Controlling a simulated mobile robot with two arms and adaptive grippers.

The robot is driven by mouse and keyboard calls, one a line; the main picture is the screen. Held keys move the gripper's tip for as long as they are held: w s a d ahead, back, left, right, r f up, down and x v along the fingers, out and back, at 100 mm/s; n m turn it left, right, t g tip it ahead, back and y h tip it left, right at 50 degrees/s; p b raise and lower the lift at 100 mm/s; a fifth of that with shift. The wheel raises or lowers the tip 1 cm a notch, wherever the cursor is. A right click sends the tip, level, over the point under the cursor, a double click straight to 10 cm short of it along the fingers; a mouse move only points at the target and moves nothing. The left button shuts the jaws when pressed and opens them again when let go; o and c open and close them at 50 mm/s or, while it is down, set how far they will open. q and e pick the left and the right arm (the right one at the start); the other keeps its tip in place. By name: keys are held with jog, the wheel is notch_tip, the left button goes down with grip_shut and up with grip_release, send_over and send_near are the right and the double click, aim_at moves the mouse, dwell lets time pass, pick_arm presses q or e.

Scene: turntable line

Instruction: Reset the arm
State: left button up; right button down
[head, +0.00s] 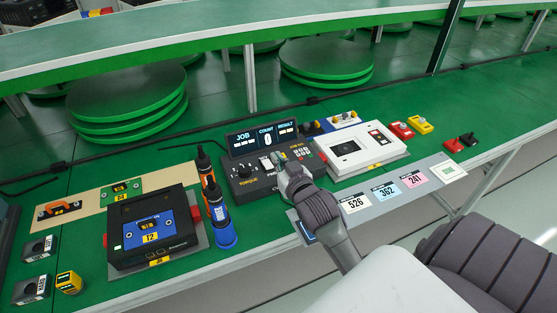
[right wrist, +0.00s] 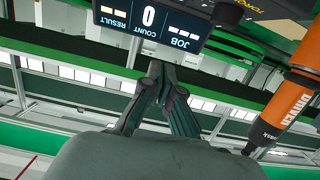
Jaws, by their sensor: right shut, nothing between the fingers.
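My right gripper (head: 280,159) is over the black control box (head: 258,186), close to its small controls. Its fingers are together and hold nothing. In the right wrist view its shut fingers (right wrist: 165,78) point towards the display (right wrist: 150,18), which appears upside down. In the head view the display (head: 264,137) stands at the back of the box and reads JOB, COUNT 0 and RESULT. The gripper hides part of the box top; I cannot tell if it touches it. My left gripper is not in view.
A black fixture (head: 152,228) is further left. A white device (head: 362,150) stands to the right, with number cards (head: 387,191) along the front edge. Green turntables (head: 327,62) are behind.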

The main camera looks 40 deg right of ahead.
dwell(0.6)
jog(key=s+a+f+g, duration=0.2)
jog(key=s, duration=0.1)
jog(key=s+a+f+n+g+y, duration=0.1)
jog(key=s+a+f+g, duration=0.1)
jog(key=s+a+f, duration=0.1)
jog(key=s+a+f+n+g+y, duration=0.1)
jog(key=s+a+f+g, duration=0.1)
jog(key=s, duration=0.3)
jog(key=shift+a+f, duration=0.7)
jog(key=shift+f, duration=0.05)
jog(key=s+a+f+n+g+y, duration=0.1)
jog(key=s+a+g, duration=0.2)
jog(key=s, duration=0.5)
jog(key=s+a+f+n+g+y, duration=0.1)
jog(key=s+a+f+n+g, duration=0.2)
jog(key=s, duration=0.4)
notch_tip(320, 180, down, 25)
jog(key=s+m+g, duration=0.1)
jog(key=s+d+f+g, duration=0.1)
jog(key=s+d+f, duration=0.1)
jog(key=s+f, duration=1.4)
jog(key=shift+s+d+g, duration=0.2)
jog(key=shift+s+g, duration=0.1)
jog(key=shift+s, duration=0.1)
